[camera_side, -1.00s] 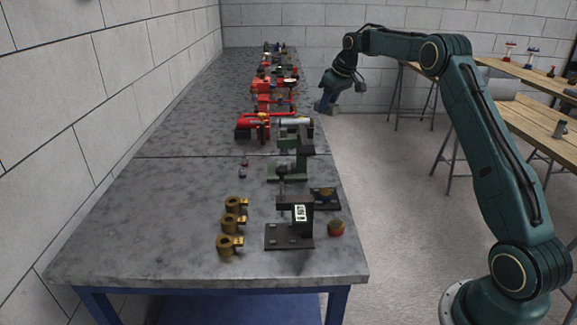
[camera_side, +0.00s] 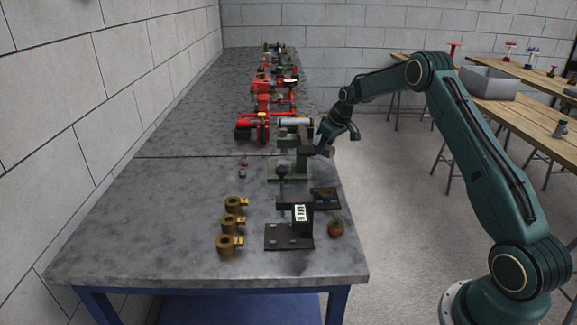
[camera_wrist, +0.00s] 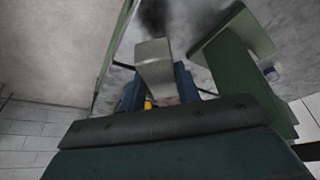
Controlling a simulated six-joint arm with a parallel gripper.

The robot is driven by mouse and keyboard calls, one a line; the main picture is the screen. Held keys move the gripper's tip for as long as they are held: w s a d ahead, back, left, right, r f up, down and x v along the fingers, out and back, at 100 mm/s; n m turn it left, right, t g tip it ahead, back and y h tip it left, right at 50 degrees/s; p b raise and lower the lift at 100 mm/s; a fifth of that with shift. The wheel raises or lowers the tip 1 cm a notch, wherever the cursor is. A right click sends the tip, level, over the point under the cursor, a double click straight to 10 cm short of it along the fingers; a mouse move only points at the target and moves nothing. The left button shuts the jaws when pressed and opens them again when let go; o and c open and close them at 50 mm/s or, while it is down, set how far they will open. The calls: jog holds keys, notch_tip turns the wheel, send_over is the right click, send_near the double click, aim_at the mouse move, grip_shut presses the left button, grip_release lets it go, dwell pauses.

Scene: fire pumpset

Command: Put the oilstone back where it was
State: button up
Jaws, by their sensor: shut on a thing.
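My gripper (camera_side: 327,139) is at the right edge of the grey bench (camera_side: 190,185), just right of a green stand (camera_side: 302,158). In the wrist view its blue fingers (camera_wrist: 158,88) are shut on a grey block, which looks like the oilstone (camera_wrist: 154,62). The block sticks out beyond the fingers, and its lower part is hidden between them. In the side view the oilstone is small and hard to tell from the fingertips. The place where it was before cannot be told from these frames.
Red pump parts (camera_side: 262,105) line the bench behind.

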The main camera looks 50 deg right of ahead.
aim_at(325, 156)
jog(key=shift+f, duration=2.1)
jog(key=shift+f, duration=0.1)
jog(key=o, duration=1)
jog(key=v, duration=1.2)
